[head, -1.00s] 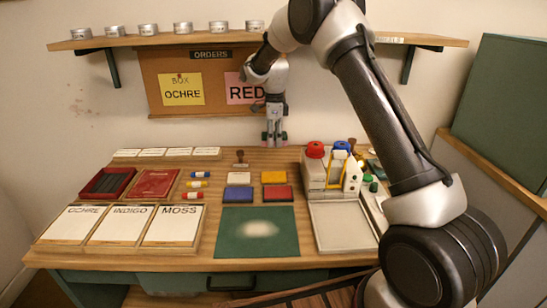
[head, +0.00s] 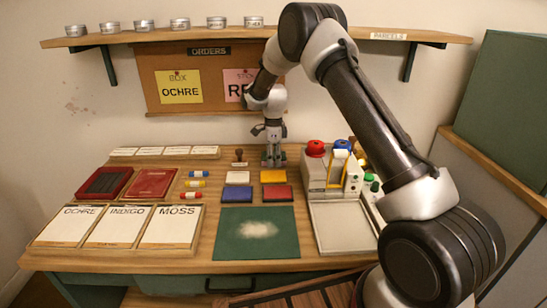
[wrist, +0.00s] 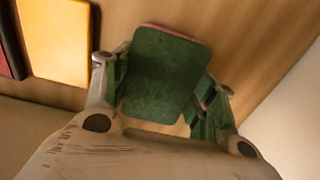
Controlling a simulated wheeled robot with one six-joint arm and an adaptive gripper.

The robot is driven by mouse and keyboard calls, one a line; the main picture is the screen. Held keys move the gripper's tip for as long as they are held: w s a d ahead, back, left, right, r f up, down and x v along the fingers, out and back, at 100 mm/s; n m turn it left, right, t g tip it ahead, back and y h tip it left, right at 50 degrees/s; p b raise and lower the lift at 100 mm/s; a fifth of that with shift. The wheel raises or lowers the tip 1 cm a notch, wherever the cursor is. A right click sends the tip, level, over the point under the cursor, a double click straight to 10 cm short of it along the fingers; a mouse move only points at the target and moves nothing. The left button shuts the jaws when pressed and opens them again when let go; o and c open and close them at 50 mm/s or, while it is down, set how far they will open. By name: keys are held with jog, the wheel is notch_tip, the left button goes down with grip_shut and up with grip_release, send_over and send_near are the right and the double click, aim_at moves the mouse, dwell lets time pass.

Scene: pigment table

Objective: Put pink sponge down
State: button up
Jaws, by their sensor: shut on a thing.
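The pink sponge (wrist: 165,75) shows in the wrist view as a green-faced pad with a thin pink layer along its far edge. It sits between the two fingers of my gripper (wrist: 160,90), which is shut on it. In the head view my gripper (head: 273,158) points down at the back of the table, just behind the yellow block. The sponge is small there and partly hidden by the fingers. I cannot tell whether it touches the table.
A yellow block (head: 273,176) is close in front of my gripper, with red (head: 275,193), white (head: 238,177) and blue (head: 237,194) blocks beside it. A stamp (head: 239,156) stands to the left.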

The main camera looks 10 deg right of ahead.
aim_at(274, 155)
jog(key=o, duration=1.1)
jog(key=shift+o, duration=0.2)
notch_tip(274, 155, up, 8)
jog(key=shift+f, duration=0.15)
